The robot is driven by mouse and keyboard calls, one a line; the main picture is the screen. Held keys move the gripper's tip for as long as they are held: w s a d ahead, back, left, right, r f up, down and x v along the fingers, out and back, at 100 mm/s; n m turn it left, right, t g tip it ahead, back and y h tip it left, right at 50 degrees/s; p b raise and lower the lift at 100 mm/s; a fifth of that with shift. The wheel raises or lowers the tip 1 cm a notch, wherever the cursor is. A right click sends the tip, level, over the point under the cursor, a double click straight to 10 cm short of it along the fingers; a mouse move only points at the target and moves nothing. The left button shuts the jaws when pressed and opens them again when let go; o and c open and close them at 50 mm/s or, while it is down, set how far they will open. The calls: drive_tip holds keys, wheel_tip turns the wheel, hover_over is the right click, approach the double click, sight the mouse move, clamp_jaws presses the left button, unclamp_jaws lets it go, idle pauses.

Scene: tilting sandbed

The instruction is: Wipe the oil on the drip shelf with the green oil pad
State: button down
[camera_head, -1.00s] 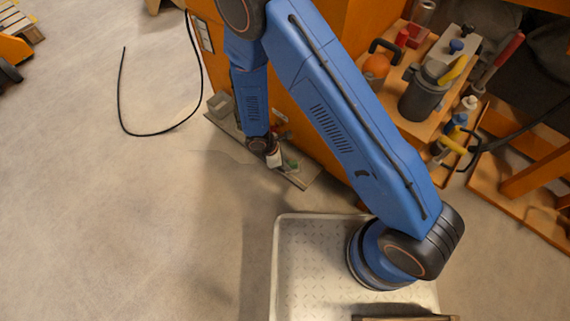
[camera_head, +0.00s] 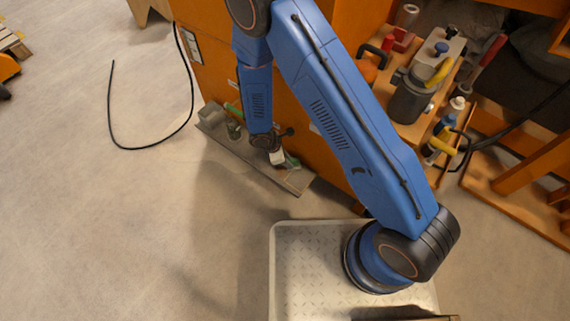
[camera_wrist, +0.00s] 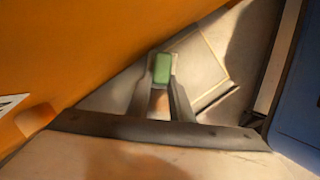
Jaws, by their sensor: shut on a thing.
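The green oil pad (camera_wrist: 162,68) is held between the two fingertips of my gripper (camera_wrist: 163,82) in the wrist view. In the head view my gripper (camera_head: 278,157) hangs over the grey drip shelf (camera_head: 292,182), beside the orange cabinet, with a bit of green at its tip. The shelf also shows in the wrist view (camera_wrist: 202,72), past the pad. I cannot tell whether the pad touches the shelf. No oil can be clearly made out.
The orange cabinet wall (camera_head: 215,75) rises right behind the shelf. Grey and green items (camera_head: 232,128) stand at the shelf's left end. A black cable (camera_head: 150,148) lies on the floor at left. A wooden rack (camera_head: 440,95) with bottles and tools is at right.

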drive_tip(key=shift+w+d, duration=0.15)
drive_tip(key=shift+r, duration=0.1)
drive_tip(key=shift+w+r, duration=0.1)
drive_tip(key=shift+r, duration=2.8)
drive_tip(key=shift+r, duration=1.5)
